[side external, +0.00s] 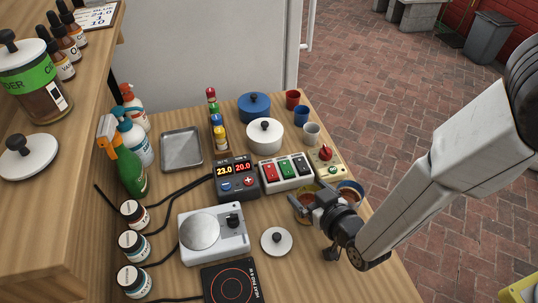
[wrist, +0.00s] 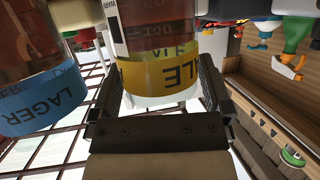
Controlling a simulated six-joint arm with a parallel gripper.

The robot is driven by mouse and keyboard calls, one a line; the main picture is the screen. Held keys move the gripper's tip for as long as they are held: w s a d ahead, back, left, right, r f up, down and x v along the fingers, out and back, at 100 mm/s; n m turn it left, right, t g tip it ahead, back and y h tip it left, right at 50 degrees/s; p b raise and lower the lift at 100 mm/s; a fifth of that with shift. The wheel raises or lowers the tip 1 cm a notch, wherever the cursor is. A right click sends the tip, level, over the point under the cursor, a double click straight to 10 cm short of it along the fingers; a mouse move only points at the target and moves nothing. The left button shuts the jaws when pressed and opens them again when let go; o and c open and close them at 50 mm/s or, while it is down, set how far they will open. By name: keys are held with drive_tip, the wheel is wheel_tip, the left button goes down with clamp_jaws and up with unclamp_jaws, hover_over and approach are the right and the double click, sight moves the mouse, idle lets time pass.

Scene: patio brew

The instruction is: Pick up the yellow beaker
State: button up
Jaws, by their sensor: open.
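The yellow beaker is a clear vessel of amber liquid with a yellow band whose lettering ends in "LE". In the wrist view the yellow beaker (wrist: 157,74) stands between the two jaws of my gripper (wrist: 160,82), with a gap at least on the right. In the side view my gripper (side external: 308,200) partly hides the yellow beaker (side external: 303,211) near the table's right edge. My gripper is open. A blue-banded "LAGER" beaker (wrist: 42,104) is close outside the left jaw in the wrist view; a blue-rimmed beaker (side external: 352,188) shows behind my wrist in the side view.
A control box with a red knob (side external: 325,156) and a switch box (side external: 286,172) stand just behind the beakers. A white lid (side external: 277,241), a scale (side external: 213,232) and a hotplate (side external: 232,284) lie to the front left. Cups and pots stand farther back.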

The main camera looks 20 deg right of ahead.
idle(0.3)
drive_tip(key=c, duration=1.2)
drive_tip(key=shift+r, duration=0.5)
drive_tip(key=shift+r, duration=4.45)
drive_tip(key=shift+r, duration=0.1)
